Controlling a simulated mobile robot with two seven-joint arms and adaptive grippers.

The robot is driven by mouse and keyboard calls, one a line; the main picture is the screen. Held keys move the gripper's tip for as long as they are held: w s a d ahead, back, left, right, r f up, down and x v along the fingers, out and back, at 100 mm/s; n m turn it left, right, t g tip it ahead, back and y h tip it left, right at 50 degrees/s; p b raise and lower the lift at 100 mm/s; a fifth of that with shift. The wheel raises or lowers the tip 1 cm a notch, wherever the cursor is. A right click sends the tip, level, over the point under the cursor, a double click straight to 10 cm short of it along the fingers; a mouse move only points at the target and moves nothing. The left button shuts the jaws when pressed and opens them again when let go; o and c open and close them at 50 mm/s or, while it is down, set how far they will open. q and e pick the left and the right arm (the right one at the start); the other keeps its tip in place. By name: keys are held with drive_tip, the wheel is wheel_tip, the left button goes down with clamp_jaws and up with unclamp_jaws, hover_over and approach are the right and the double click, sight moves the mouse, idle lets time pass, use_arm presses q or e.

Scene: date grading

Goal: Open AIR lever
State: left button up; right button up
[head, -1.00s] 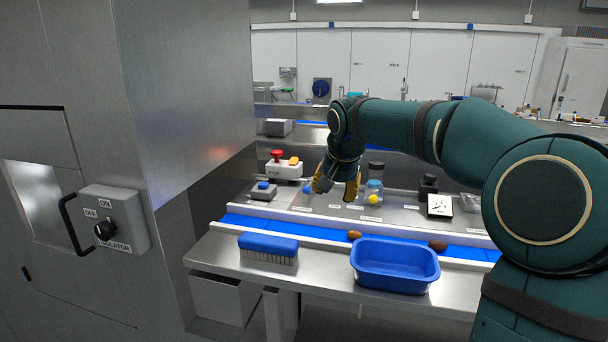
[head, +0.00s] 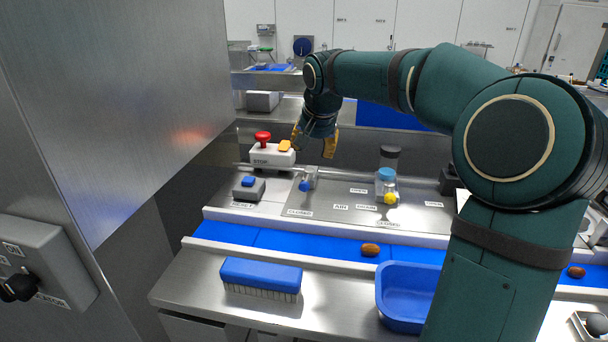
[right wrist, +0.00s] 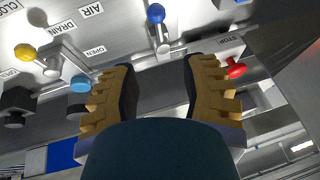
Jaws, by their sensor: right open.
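The AIR lever has a blue knob (head: 305,186) on a short metal stem, beside a CLOSED label on the grey valve panel (head: 330,222). The AIR label (head: 340,207) is to its right. My right gripper (head: 314,143) is open and empty, above and behind the lever in the head view, with its yellow fingers pointing down. In the right wrist view the blue knob (right wrist: 155,14) and stem are beyond the fingertips, between the lines of the two fingers and apart from them. My left gripper is not in view.
A white box with a red stop button (head: 263,138) stands close left of the gripper. A yellow-knobbed lever (head: 390,198) is to the right.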

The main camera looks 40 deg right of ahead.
sight(307, 179)
drive_tip(key=x, duration=1.3)
drive_tip(key=shift+f, duration=0.1)
clamp_jaws()
